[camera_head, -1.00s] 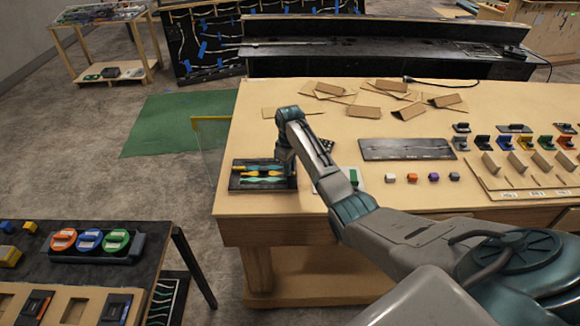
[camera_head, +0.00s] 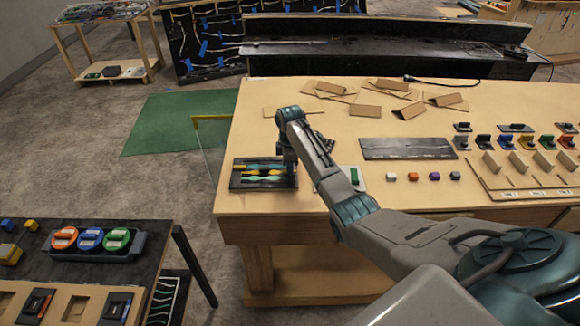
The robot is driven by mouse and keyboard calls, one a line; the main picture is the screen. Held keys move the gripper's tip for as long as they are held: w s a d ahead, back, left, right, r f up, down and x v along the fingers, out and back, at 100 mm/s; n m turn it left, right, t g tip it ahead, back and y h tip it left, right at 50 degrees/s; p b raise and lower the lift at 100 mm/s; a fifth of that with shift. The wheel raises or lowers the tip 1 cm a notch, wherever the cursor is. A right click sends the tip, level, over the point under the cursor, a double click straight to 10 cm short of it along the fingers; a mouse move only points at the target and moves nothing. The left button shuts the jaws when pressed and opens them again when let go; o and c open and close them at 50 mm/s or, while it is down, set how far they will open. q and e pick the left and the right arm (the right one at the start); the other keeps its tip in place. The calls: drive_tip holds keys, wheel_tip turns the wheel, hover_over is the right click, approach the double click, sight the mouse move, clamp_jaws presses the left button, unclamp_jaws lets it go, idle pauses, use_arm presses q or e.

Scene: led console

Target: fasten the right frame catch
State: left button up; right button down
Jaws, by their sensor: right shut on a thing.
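A dark frame panel (camera_head: 248,184) with teal and yellow strips lies flat near the left edge of the wooden table. My right gripper (camera_head: 291,184) points down at the panel's right end. It is shut on what seems to be the right frame catch, which the fingers mostly hide. I cannot make out how the catch is set. My left gripper is not in view.
A white piece with a green block (camera_head: 355,177) lies just right of the gripper. Several small coloured cubes (camera_head: 412,177) and a dark plate (camera_head: 407,148) are farther right. Folded cardboard pieces (camera_head: 400,100) lie at the back. A clear upright panel (camera_head: 211,140) stands at the table's left edge.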

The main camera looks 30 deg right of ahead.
drive_tip(key=shift+w+r, duration=0.1)
drive_tip(key=shift+r, duration=0.05)
drive_tip(key=c, duration=1.5)
unclamp_jaws()
drive_tip(key=shift+o, duration=0.2)
wheel_tip(320, 180, up, 8)
drive_tip(key=b, duration=0.3)
drive_tip(key=shift+b, duration=0.3)
wheel_tip(320, 180, up, 3)
drive_tip(key=shift+f+p, duration=0.1)
drive_tip(key=shift+p, duration=0.45)
drive_tip(key=shift+f, duration=0.1)
